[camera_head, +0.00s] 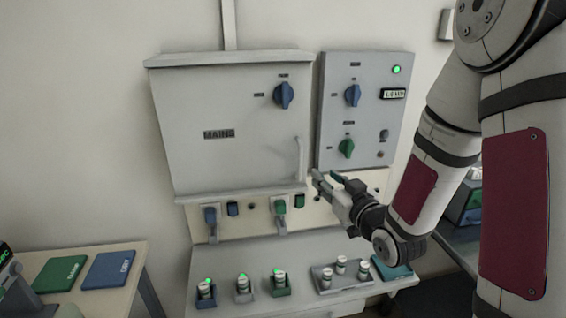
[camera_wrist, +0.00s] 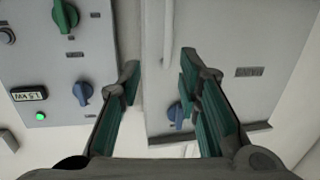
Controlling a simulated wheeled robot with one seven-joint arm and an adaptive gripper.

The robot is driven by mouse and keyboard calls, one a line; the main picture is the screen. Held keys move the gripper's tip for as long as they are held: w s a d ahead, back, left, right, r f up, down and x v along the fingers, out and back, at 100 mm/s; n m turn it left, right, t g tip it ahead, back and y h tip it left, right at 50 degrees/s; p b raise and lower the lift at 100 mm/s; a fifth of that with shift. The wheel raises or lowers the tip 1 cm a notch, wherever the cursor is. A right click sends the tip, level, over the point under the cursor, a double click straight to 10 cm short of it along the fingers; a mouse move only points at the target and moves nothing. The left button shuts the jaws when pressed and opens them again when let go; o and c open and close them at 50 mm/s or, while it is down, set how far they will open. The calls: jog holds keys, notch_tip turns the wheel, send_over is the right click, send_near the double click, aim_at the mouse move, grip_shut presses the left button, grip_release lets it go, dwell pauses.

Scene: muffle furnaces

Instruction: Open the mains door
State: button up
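The mains door (camera_head: 225,105) is the large grey panel front on the wall, marked MAINS, and it looks shut. It also shows in the wrist view (camera_wrist: 218,35). Its pale vertical bar handle (camera_head: 299,158) is at the lower right of the door. The handle shows at the top of the wrist view (camera_wrist: 168,35), beyond and between the lines of my fingers. A blue knob (camera_head: 284,95) sits at the door's upper right. My gripper (camera_head: 322,183) is to the right of and below the handle, apart from it. Its fingers (camera_wrist: 160,80) are open with nothing between them.
A control box (camera_head: 366,125) with blue and green knobs and a lit green lamp is right of the door. Switches with levers (camera_head: 280,215) are below it. A shelf (camera_head: 330,295) holds small jars. A side table (camera_head: 130,275) at left bears green and blue pads.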

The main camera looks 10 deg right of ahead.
aim_at(301, 159)
jog(key=shift+t+y, duration=0.3)
jog(key=shift+y, duration=0.1)
jog(key=b+x, duration=0.1)
jog(key=x, duration=0.3)
jog(key=b+x, duration=0.2)
jog(key=x, duration=0.3)
jog(key=a+b+x, duration=0.1)
jog(key=b+x, duration=0.1)
jog(key=x, duration=0.2)
jog(key=shift+w+f, duration=0.2)
jog(key=shift+f, duration=0.05)
grip_shut()
